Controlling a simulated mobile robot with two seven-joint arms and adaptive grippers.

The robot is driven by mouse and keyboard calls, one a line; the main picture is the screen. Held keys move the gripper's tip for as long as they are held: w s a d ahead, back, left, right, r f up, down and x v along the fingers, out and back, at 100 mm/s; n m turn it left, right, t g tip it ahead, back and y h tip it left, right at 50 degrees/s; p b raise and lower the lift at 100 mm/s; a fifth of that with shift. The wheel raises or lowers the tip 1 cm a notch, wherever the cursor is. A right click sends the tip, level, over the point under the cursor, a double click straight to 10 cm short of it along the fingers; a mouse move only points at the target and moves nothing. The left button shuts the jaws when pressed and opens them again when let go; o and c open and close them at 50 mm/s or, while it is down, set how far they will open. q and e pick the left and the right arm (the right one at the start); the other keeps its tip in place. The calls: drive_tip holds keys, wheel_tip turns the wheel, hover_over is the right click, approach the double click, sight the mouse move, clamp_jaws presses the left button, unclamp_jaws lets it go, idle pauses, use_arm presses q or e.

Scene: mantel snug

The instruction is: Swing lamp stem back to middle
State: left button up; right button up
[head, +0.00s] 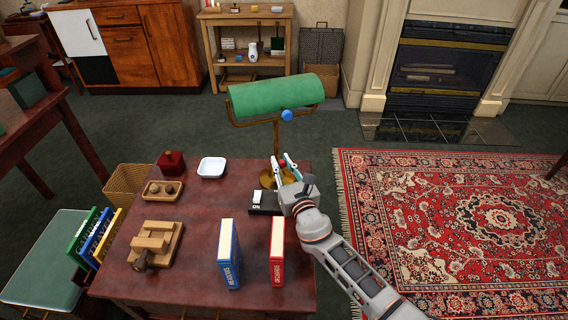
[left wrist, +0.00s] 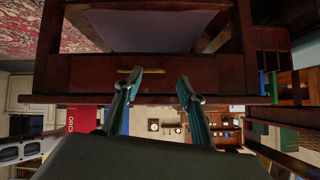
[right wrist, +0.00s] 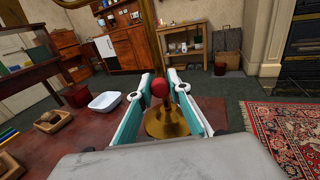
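The lamp has a green shade (head: 277,95), a blue knob (head: 287,115) at the shade's side, and a slim brass stem (head: 276,138). The stem looks close to upright in the head view. Its round brass base (right wrist: 166,123) stands at the table's back right. My right gripper (head: 281,158) is at the lower stem, fingers apart on either side of a red knob (right wrist: 160,88); I cannot tell whether they touch it. My left gripper (left wrist: 157,78) is open and empty, facing a drawer with a yellow handle (left wrist: 130,72); it is outside the head view.
On the table (head: 195,220) are a black "ON" switch box (head: 264,202), a white dish (head: 212,167), a red box (head: 171,162), a wooden tray (head: 163,190), a wooden block piece (head: 157,243), and blue (head: 229,254) and red (head: 277,252) books.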

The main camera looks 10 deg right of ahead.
drive_tip(key=o, duration=0.3)
drive_tip(key=shift+o, duration=0.2)
drive_tip(key=s+d, duration=0.1)
drive_tip(key=s, duration=1.1)
drive_tip(key=shift+d, duration=0.35)
